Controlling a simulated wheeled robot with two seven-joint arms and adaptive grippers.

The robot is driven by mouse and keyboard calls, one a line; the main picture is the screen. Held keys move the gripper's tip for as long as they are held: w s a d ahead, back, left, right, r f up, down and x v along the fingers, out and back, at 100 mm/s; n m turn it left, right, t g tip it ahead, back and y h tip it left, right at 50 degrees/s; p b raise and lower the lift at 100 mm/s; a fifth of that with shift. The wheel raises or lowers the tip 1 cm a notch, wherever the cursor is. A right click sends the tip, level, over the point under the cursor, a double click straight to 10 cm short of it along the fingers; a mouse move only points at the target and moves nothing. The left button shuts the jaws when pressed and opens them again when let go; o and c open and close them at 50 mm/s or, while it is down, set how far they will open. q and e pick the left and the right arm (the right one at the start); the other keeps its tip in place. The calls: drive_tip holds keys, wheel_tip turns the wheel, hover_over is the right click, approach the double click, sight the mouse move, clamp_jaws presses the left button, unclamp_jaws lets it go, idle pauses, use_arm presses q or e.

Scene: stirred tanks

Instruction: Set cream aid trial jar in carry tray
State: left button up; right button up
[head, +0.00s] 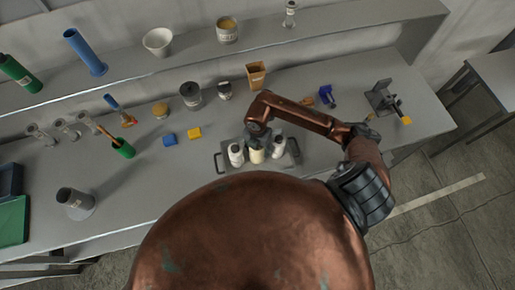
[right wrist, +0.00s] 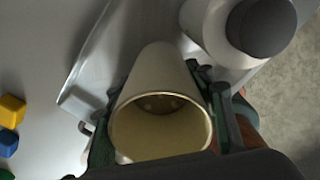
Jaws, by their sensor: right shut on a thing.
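The cream jar (head: 256,156) is between the two white jars, within the outline of the grey carry tray (head: 293,158). In the right wrist view the cream jar (right wrist: 161,128) shows its open round mouth, with a pale yellow inside. My right gripper (head: 257,136) is shut on it, with green-grey fingers at both sides in the right wrist view (right wrist: 160,112). Whether the jar's base rests on the tray floor is hidden. The tray's pale wall (right wrist: 88,82) runs beside the jar. My left gripper is not in view.
White jars stand left (head: 236,154) and right (head: 278,148) of the cream jar; a dark-lidded white jar (right wrist: 235,35) is close in the wrist view. Yellow (head: 194,133) and blue (head: 169,139) blocks lie left of the tray. A grey clamp stand (head: 381,97) stands at right.

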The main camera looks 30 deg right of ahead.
drive_tip(key=shift+f, duration=0.2)
drive_tip(key=o, duration=1.2)
drive_tip(key=shift+r, duration=0.2)
drive_tip(key=shift+w+r, duration=0.1)
drive_tip(key=shift+r, duration=0.2)
wheel_tip(320, 180, up, 12)
drive_tip(key=b, duration=0.2)
drive_tip(key=shift+f, duration=0.25)
